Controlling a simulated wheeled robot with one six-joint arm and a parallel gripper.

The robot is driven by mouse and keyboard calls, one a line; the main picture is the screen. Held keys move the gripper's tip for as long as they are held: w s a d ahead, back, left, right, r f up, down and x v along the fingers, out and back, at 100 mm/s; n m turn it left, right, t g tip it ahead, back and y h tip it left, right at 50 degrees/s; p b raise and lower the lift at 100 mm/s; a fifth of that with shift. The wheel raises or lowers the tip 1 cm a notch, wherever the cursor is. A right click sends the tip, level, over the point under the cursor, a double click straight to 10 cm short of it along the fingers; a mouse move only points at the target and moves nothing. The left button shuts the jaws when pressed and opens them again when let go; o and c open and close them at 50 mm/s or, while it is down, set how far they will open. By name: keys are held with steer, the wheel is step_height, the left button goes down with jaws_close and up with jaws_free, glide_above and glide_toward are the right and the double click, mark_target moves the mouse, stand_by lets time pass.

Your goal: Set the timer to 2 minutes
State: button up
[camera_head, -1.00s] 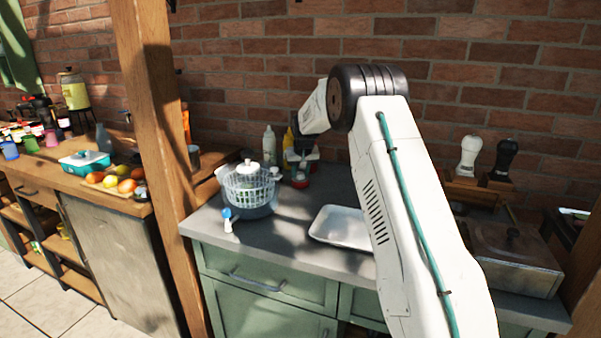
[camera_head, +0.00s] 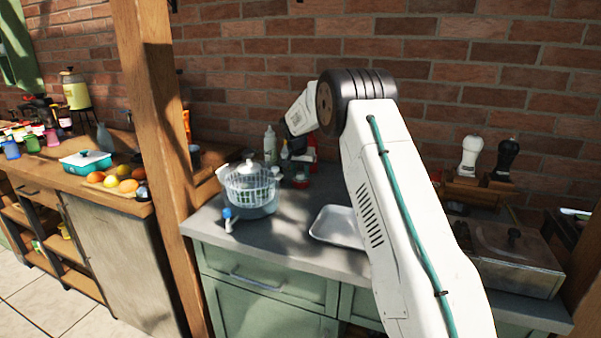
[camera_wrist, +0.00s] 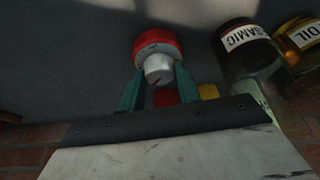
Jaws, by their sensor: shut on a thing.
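The timer (camera_wrist: 158,45) shows in the wrist view as a red round body with a silver knob (camera_wrist: 158,68) that has a dark pointer line. My gripper (camera_wrist: 158,82) has its two teal fingers on either side of the silver knob and is shut on it. In the head view my wrist reaches down over the back of the grey counter, and my fingertips cannot be made out there.
Dark balsamic (camera_wrist: 250,50) and yellow oil (camera_wrist: 300,42) bottles stand close on the right in the wrist view. A salad spinner (camera_head: 250,190), a pale bottle (camera_head: 270,145) and an empty metal tray (camera_head: 338,226) are on the counter. A brick wall is behind.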

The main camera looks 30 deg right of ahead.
steer(key=o, duration=1)
steer(key=shift+a, duration=0.1)
steer(key=shift+v, duration=3.95)
steer(key=shift+w, duration=0.1)
steer(key=shift+c, duration=0.2)
